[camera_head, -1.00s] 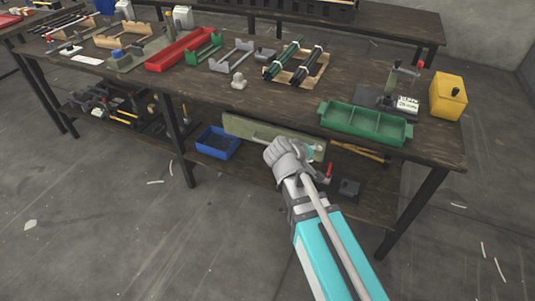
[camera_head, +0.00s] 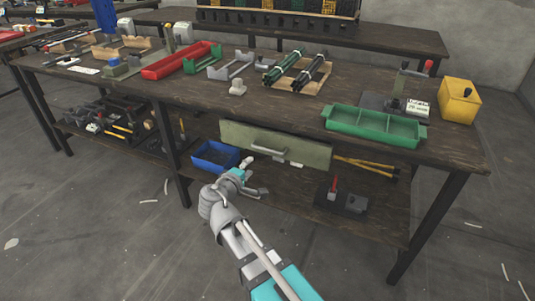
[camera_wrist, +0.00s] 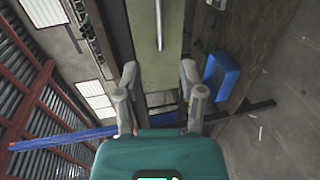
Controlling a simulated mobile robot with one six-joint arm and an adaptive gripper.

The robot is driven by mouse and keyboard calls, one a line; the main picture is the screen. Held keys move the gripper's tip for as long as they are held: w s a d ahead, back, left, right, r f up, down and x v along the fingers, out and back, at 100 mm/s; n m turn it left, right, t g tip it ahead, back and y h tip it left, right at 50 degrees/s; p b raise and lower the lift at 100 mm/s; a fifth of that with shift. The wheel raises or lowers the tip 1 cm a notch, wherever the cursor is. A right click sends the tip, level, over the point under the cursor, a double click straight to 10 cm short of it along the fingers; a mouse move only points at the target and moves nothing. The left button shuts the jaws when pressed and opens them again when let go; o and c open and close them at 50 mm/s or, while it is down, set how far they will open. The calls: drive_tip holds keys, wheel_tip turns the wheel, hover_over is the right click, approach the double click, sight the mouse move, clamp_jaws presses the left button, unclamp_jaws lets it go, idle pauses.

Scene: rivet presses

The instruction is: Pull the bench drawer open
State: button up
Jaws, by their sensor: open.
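The drawer (camera_head: 305,152) is an olive-green front under the bench top, with a grey bar handle (camera_head: 268,149) on its left half. The drawer front looks flush under the top; I cannot tell any gap. In the wrist view the green front (camera_wrist: 152,70) runs up the middle, with the handle (camera_wrist: 159,25) at the top. My gripper (camera_head: 255,176) is open and empty, in front of and below the handle, apart from it. In the wrist view its two fingers (camera_wrist: 158,85) are spread, with the handle beyond them.
A blue bin (camera_head: 214,157) sits on the lower shelf just left of the drawer. A green tray (camera_head: 374,126), a yellow box (camera_head: 459,101) and a red tray (camera_head: 182,61) stand on the bench top.

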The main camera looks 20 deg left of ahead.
sight(267, 149)
drive_tip(key=shift+w, duration=0.15)
drive_tip(key=b+x, duration=0.3)
drive_tip(key=x, duration=1)
drive_tip(key=shift+w+d, duration=0.15)
drive_tip(key=shift+w, duration=0.15)
clamp_jaws()
drive_tip(key=shift+d, duration=0.1)
